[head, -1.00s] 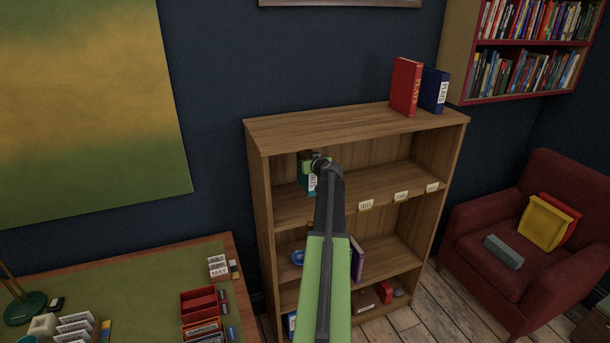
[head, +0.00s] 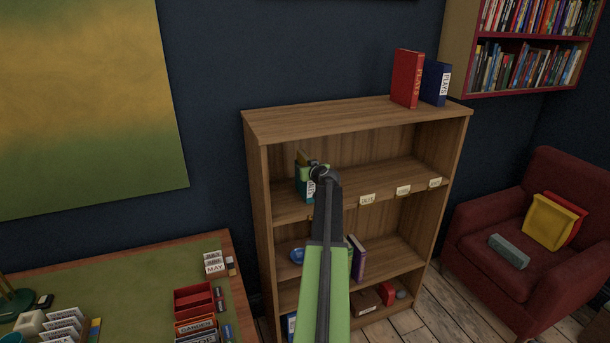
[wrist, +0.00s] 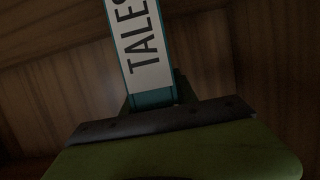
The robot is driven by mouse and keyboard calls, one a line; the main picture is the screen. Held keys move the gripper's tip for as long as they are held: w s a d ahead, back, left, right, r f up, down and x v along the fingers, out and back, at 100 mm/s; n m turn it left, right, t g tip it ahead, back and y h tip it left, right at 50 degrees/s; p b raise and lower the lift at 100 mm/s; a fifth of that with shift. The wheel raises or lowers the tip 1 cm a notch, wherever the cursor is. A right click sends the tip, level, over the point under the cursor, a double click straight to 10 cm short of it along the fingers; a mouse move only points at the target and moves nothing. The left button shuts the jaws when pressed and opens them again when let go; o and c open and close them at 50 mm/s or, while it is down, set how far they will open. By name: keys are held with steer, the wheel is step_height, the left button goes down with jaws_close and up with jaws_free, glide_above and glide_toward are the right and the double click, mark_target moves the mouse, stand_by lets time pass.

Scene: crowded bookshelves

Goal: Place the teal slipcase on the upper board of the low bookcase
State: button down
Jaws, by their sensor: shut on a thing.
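The teal slipcase (head: 303,189) is upright at the left end of the upper board (head: 390,181) of the low bookcase (head: 258,190). In the wrist view the slipcase (wrist: 152,97) shows a white label reading "TALES" and leans slightly. My gripper (head: 313,172) is shut on the slipcase, inside the upper compartment. The gripper and arm partly cover it. I cannot tell whether its base touches the board.
A red book (head: 407,78) and a blue book (head: 434,83) stand on the bookcase top. The upper board is bare to the right, with small label cards (head: 403,190) on its front edge. A desk (head: 130,268) stands left and a red armchair (head: 500,220) right.

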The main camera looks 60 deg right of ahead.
steer(key=c, duration=1)
jaws_free()
steer(key=shift+o, duration=0.2)
steer(key=p+v, duration=0.3)
steer(key=v, duration=0.9)
steer(key=shift+p, duration=0.35)
steer(key=shift+s+r, duration=0.1)
